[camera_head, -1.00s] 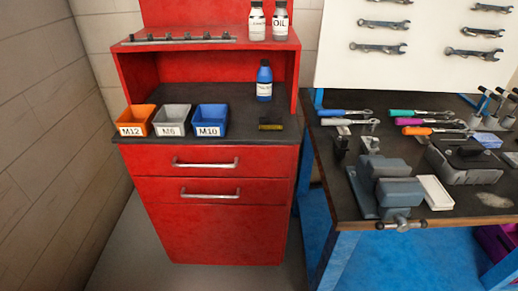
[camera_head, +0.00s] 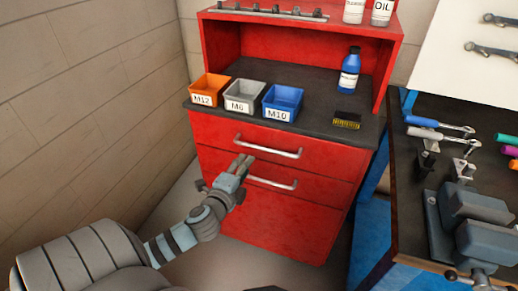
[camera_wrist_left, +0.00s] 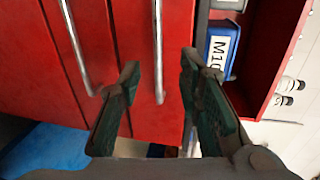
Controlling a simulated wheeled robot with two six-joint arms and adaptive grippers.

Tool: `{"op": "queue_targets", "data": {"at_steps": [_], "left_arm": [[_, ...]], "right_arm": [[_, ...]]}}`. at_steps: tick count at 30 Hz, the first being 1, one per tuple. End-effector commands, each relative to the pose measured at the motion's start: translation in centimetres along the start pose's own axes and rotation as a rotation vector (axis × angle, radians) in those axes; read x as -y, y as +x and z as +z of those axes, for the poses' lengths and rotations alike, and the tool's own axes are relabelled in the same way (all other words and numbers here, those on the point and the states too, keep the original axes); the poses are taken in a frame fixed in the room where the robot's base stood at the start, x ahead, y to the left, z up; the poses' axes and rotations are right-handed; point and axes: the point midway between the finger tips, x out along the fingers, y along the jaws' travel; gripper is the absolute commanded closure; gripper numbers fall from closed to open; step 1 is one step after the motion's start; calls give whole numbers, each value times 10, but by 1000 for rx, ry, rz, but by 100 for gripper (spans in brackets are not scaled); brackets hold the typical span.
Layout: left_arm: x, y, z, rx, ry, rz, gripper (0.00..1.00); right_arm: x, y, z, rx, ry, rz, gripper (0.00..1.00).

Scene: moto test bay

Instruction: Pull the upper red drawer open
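The red cabinet has an upper drawer (camera_head: 325,152) with a silver bar handle (camera_head: 267,147). The drawer front is flush with the cabinet, so it is shut. My left gripper (camera_head: 243,161) is in front of the cabinet, just below the left end of that handle. In the left wrist view its two dark fingers (camera_wrist_left: 160,70) are spread apart. The upper handle (camera_wrist_left: 158,45) appears between them, with no finger closed on it. I cannot tell how deep the handle sits between the fingers. My right gripper is out of view.
A lower drawer handle (camera_head: 271,183) sits just beneath. Orange (camera_head: 210,88), grey (camera_head: 244,97) and blue (camera_head: 283,102) bins stand on the cabinet top near its front edge. A blue bottle (camera_head: 349,70) stands behind. A workbench with a vise (camera_head: 470,215) is at the right.

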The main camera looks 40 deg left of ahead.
Motion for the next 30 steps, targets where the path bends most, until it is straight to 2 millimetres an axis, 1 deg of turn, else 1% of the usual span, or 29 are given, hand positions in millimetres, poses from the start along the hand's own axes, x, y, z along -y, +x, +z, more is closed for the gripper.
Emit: {"op": "queue_targets", "data": {"at_steps": [5,6,9,12,15,19,26,30], "left_arm": [[-2,46,1,4,-7,-1,68],[-2,58,2,5,-8,1,68],[-3,87,2,5,-10,3,68],[-3,108,2,4,-10,3,68],[-3,123,2,3,-10,4,68],[-3,131,2,2,-9,4,68],[-2,132,2,2,-9,5,68],[-2,131,2,2,-9,5,90]], "right_arm": [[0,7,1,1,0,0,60],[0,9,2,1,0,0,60],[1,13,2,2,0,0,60],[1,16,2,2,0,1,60],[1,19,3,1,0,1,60],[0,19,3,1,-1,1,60],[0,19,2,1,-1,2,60],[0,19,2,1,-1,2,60]]}}
